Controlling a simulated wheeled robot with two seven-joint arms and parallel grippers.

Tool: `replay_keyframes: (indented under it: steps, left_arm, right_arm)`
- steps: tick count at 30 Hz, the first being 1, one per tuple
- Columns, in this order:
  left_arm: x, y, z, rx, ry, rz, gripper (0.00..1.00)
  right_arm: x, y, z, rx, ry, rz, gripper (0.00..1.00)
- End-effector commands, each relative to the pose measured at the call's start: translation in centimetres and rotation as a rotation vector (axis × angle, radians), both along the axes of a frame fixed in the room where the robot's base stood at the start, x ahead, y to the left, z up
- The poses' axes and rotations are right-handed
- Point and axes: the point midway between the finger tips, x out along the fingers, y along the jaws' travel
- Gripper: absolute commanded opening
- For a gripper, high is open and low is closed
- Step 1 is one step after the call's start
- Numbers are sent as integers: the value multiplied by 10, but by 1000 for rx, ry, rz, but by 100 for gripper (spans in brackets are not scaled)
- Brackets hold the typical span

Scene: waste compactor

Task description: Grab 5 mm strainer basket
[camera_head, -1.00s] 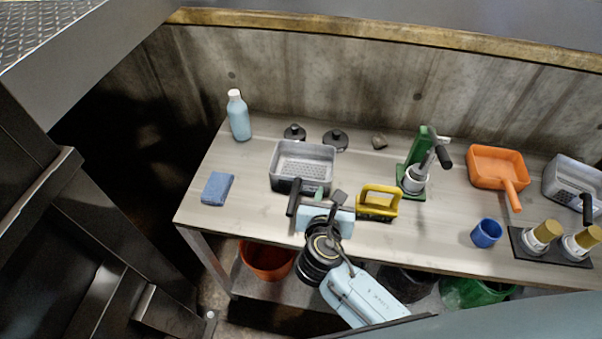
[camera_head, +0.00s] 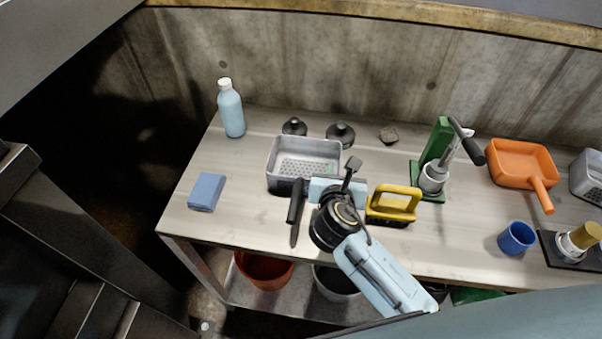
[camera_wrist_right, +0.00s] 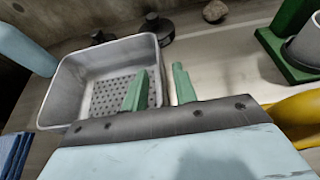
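A grey rectangular strainer basket (camera_head: 277,160) with a perforated floor sits on the workbench, left of the middle. Its black handle (camera_head: 296,202) points to the bench's front edge. A similar grey basket (camera_head: 590,172) is cut off at the right edge; I cannot read hole sizes on either. My right gripper (camera_head: 336,174) is at the first basket's front right corner. In the right wrist view, its green fingers (camera_wrist_right: 159,88) are apart, one over the basket's inside (camera_wrist_right: 100,57), the other outside its right wall. Contact cannot be told. My left gripper is not in view.
A yellow-handled tool (camera_head: 396,203) stands close right of my right gripper. Behind are black knobbed pieces (camera_head: 340,134) and a green press (camera_head: 436,150). A bottle (camera_head: 231,112), blue cloth (camera_head: 206,191), orange scoop (camera_head: 521,160) and blue cup (camera_head: 516,238) stand around.

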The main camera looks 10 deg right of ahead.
Motion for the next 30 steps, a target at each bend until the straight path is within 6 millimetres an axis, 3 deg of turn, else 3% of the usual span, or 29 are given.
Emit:
replay_keyframes:
  steps: [9, 15, 30]
  left_arm:
    - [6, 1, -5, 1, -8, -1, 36]
    - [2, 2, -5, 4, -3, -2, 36]
    - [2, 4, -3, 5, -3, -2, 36]
  right_arm:
    - [2, -3, -2, 1, 0, 0, 27]
    - [2, -3, -2, 1, 0, 0, 1]
    - [3, -2, 2, 2, -3, 0, 0]
